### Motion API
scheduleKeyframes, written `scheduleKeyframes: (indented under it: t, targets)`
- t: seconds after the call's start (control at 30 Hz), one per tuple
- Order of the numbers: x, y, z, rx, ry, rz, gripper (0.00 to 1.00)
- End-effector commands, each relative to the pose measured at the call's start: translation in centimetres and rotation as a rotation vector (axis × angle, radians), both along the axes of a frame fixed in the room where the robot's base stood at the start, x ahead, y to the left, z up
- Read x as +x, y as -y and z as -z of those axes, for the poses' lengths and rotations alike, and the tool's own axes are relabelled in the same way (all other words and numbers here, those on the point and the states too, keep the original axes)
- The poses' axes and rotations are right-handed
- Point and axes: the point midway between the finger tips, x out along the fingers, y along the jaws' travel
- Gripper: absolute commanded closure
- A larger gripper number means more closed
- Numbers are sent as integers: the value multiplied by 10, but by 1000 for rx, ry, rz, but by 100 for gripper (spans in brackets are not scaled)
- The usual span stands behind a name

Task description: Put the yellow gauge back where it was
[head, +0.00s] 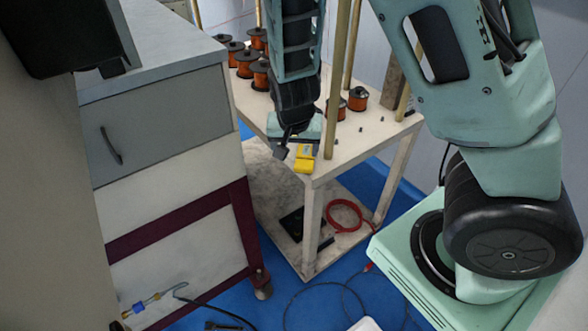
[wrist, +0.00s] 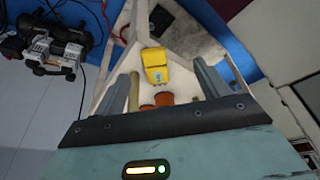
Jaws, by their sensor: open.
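The yellow gauge (head: 304,158) sits at the near corner of the white table (head: 350,150) in the head view. In the wrist view the gauge (wrist: 155,65) lies ahead of my gripper, near the table's corner. My gripper (head: 293,140) is just above and beside the gauge in the head view. In the wrist view its two fingers (wrist: 165,85) are spread apart, with nothing held between them. I cannot tell the exact gap between fingers and gauge.
Several copper spools (head: 259,72) stand at the back of the table, with wooden posts (head: 338,75) rising from it. A grey drawer cabinet (head: 155,125) stands at left. A red hose (head: 345,215) lies on the lower shelf. Cables cross the blue floor (head: 290,290).

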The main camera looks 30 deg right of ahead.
Motion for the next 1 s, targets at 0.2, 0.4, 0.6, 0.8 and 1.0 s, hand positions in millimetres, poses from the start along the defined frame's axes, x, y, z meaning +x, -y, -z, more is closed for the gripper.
scheduleKeyframes:
  t: [0.2, 0.4, 0.6, 0.8, 1.0]
  targets:
    - [-58, -103, -40, 168, -136, -400, 26]
    - [-135, -162, -91, 190, -226, -852, 26]
    - [-196, -175, -121, 98, -283, -1195, 26]
    - [-218, -173, -130, 33, -309, -1327, 26]
    - [-220, -173, -131, 29, -312, -1335, 26]
